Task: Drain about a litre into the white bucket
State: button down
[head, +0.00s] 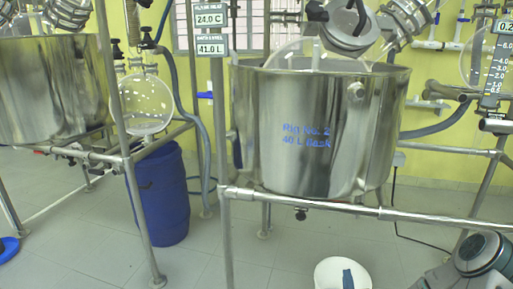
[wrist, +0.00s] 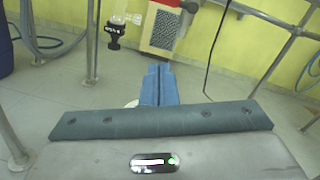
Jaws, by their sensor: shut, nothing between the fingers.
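The white bucket (head: 325,272) stands on the floor below the steel vessel marked Rig No. 2 (head: 280,130), cut off by the picture's lower edge. A small dark outlet fitting (head: 300,214) hangs under the vessel, behind the front rail. The wrist view shows a black fitting with a tag (wrist: 115,32) at the top; I cannot tell whether it is the same one. My gripper (wrist: 158,84) has blue fingers pressed together and empty. A sliver of white, probably the bucket (wrist: 131,103), shows behind them. A blue piece, probably my fingertips (head: 347,279), overlaps the bucket in the head view.
The steel frame's front rail (head: 300,202) crosses before the vessel. A blue drum (head: 160,195) and another steel vessel (head: 50,90) stand left. A display (head: 209,45) reads 24.0 C and 41.0 L. A red and pale block (wrist: 160,28) is beyond my fingers. Grey floor is open around the bucket.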

jog(key=a+r+n+g+y+p, duration=0.2)
jog(key=a+r+n+g+p, duration=0.2)
jog(key=r+n+p, duration=0.55)
jog(key=a+r+n+g+y+p, duration=0.25)
jog(key=r+n+g+p, duration=0.35)
jog(key=n, duration=0.6)
jog(key=s+a+r+n+g+p, duration=0.2)
jog(key=s+r+n+p, duration=0.3)
jog(key=s+r, duration=0.6)
jog(key=s+a+r+n+g+p, duration=0.3)
jog(key=s+r+n+p, duration=0.2)
jog(key=s+r, duration=0.6)
notch_tip(320, 180, up, 5)
jog(key=shift+a+r+n+h, duration=0.2)
jog(key=shift+n+h, duration=0.25)
jog(key=shift+n, duration=0.8)
